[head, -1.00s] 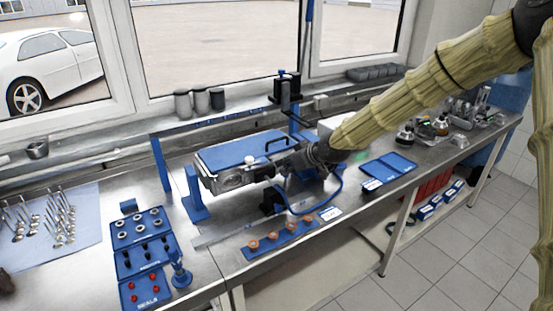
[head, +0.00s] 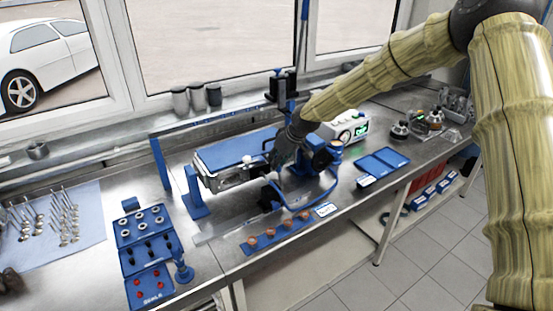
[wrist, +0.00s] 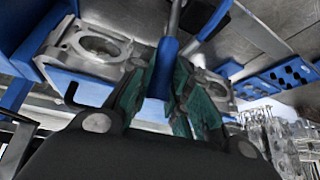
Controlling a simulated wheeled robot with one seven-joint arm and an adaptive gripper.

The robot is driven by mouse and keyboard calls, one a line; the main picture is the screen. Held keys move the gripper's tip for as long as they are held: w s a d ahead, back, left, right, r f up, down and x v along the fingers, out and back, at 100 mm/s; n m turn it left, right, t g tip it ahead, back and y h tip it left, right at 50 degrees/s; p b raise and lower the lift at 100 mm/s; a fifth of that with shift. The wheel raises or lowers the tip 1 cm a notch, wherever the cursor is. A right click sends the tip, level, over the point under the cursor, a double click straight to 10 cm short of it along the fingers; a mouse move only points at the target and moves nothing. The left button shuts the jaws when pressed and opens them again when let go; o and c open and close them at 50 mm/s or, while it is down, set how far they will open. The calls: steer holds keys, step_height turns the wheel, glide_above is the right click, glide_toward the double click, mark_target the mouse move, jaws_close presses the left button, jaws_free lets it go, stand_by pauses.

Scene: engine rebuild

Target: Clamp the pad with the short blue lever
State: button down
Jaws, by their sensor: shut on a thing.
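My gripper (head: 274,170) is at the right end of the long metal block held in the blue fixture (head: 194,192). In the wrist view, my green-tipped fingers (wrist: 172,80) are closed around a short blue lever (wrist: 165,64), with a metal rod extending beyond it. The metal block (wrist: 92,48) with its round opening lies just left of the fingers. In the head view my gripper and wrist cover the lever. I cannot make out the pad for certain.
A tester with a green display (head: 345,130) stands to the right. Blue trays (head: 383,162) lie right of my gripper; a blue strip with several copper-coloured parts (head: 275,234) lies in front. A blue hose (head: 310,205) loops nearby.

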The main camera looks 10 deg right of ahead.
steer(key=shift+w+r, duration=0.1)
steer(key=c, duration=1.3)
jaws_free()
steer(key=v, duration=1.1)
steer(key=shift+d+r, duration=0.3)
